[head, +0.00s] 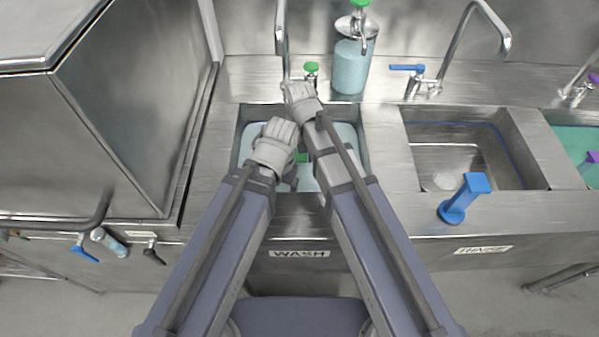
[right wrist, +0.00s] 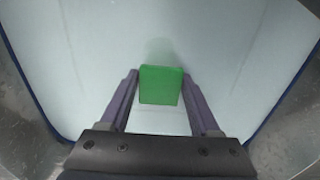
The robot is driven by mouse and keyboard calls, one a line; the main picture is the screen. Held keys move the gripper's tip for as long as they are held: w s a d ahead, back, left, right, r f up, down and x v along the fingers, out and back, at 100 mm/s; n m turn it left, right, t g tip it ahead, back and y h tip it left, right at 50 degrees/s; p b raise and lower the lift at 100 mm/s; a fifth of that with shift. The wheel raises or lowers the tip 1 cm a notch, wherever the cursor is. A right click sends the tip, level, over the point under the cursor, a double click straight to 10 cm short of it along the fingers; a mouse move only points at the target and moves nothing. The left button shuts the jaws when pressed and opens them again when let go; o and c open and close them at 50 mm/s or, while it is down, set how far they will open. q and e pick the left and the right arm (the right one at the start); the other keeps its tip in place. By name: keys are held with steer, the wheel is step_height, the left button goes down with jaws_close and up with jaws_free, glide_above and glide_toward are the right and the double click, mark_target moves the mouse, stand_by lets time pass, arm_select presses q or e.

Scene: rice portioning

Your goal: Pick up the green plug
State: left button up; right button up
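The green plug (right wrist: 161,85) shows in the right wrist view as a green block over the pale water and floor of the wash sink. In the head view a bit of green (head: 302,157) shows between my two arms, mostly hidden. In the head view my right gripper (head: 299,93) is over the back of the wash sink. My left gripper (head: 276,143) is over the sink's left part; its fingers do not show clearly.
The wash sink (head: 240,150) has steep walls around the work area. Behind it stand a tap (head: 282,40), a green-topped knob (head: 311,72) and a blue soap bottle (head: 350,68). A rinse sink (head: 470,150) and a blue-handled tool (head: 465,197) are at the right.

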jaws_close()
stand_by(0.6)
